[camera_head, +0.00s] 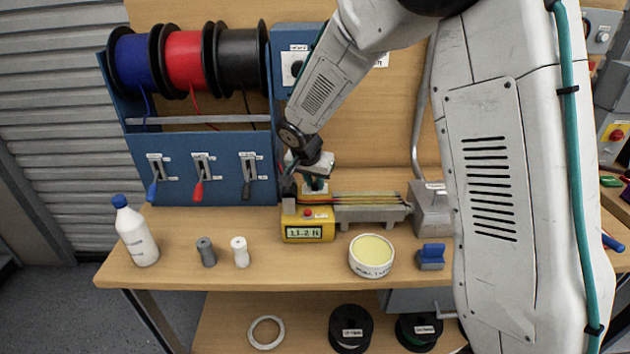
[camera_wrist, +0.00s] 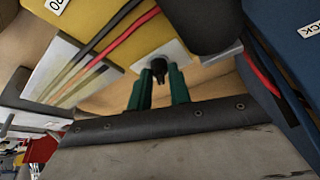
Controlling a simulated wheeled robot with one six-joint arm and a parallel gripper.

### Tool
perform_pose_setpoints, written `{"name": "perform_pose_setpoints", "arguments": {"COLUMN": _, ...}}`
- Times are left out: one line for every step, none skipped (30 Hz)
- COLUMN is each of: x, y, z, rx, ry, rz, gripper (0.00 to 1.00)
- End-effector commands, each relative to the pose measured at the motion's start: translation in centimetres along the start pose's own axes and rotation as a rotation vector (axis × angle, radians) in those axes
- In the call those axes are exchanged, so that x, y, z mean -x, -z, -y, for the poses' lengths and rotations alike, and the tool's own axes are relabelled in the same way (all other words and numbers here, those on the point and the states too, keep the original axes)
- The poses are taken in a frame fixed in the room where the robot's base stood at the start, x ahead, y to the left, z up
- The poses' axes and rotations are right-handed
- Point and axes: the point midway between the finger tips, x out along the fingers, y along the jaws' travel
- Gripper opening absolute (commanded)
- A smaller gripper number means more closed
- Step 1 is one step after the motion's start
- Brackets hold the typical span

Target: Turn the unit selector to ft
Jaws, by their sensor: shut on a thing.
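The yellow measuring unit (camera_head: 307,223) stands on the bench with a red button and a small display, which appears to read 11.2 ft. My gripper (camera_head: 314,184) reaches down behind its display from above. In the wrist view, the green fingers of my gripper (camera_wrist: 158,84) are shut on a small dark selector knob (camera_wrist: 158,66). The knob sits on a white plate (camera_wrist: 162,54) on the unit's yellow body. The fingers partly hide the knob, and its markings cannot be read.
Coloured wires (camera_head: 365,200) run right from the unit over a grey trough. A round tub (camera_head: 372,256) stands in front to the right. White and grey cylinders and a bottle (camera_head: 136,232) stand left. A blue rack with cable spools (camera_head: 190,170) is behind.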

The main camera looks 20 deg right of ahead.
Motion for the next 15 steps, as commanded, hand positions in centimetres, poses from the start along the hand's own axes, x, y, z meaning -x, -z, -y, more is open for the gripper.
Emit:
{"name": "perform_pose_setpoints", "arguments": {"x": -0.04, "y": -0.11, "z": 0.1, "rx": -0.033, "ry": -0.016, "rz": 0.001, "gripper": 0.0}}
{"name": "perform_pose_setpoints", "arguments": {"x": -0.05, "y": -0.1, "z": 0.13, "rx": -0.054, "ry": -0.024, "rz": 0.001, "gripper": 0.0}}
{"name": "perform_pose_setpoints", "arguments": {"x": -0.06, "y": -0.11, "z": 0.11, "rx": -0.082, "ry": -0.036, "rz": 0.002, "gripper": 0.0}}
{"name": "perform_pose_setpoints", "arguments": {"x": -0.06, "y": -0.11, "z": 0.12, "rx": -0.102, "ry": -0.044, "rz": 0.002, "gripper": 0.0}}
{"name": "perform_pose_setpoints", "arguments": {"x": -0.06, "y": -0.11, "z": 0.12, "rx": -0.12, "ry": -0.051, "rz": 0.002, "gripper": 0.0}}
{"name": "perform_pose_setpoints", "arguments": {"x": -0.05, "y": -0.1, "z": 0.12, "rx": -0.143, "ry": -0.061, "rz": 0.002, "gripper": 0.0}}
{"name": "perform_pose_setpoints", "arguments": {"x": -0.04, "y": -0.08, "z": 0.14, "rx": -0.16, "ry": -0.067, "rz": 0.002, "gripper": 0.0}}
{"name": "perform_pose_setpoints", "arguments": {"x": -0.04, "y": -0.07, "z": 0.16, "rx": -0.175, "ry": -0.073, "rz": 0.002, "gripper": 0.0}}
{"name": "perform_pose_setpoints", "arguments": {"x": -0.04, "y": -0.07, "z": 0.16, "rx": -0.194, "ry": -0.081, "rz": 0.002, "gripper": 0.0}}
{"name": "perform_pose_setpoints", "arguments": {"x": -0.04, "y": -0.07, "z": 0.15, "rx": -0.206, "ry": -0.087, "rz": 0.002, "gripper": 0.0}}
{"name": "perform_pose_setpoints", "arguments": {"x": -0.05, "y": -0.08, "z": 0.16, "rx": -0.219, "ry": -0.091, "rz": 0.002, "gripper": 0.0}}
{"name": "perform_pose_setpoints", "arguments": {"x": -0.06, "y": -0.09, "z": 0.17, "rx": -0.232, "ry": -0.097, "rz": 0.002, "gripper": 0.0}}
{"name": "perform_pose_setpoints", "arguments": {"x": -0.07, "y": -0.1, "z": 0.17, "rx": -0.241, "ry": -0.101, "rz": 0.003, "gripper": 0.0}}
{"name": "perform_pose_setpoints", "arguments": {"x": -0.07, "y": -0.11, "z": 0.16, "rx": -0.25, "ry": -0.105, "rz": 0.003, "gripper": 0.0}}
{"name": "perform_pose_setpoints", "arguments": {"x": -0.08, "y": -0.11, "z": 0.16, "rx": -0.259, "ry": -0.109, "rz": 0.003, "gripper": 0.0}}
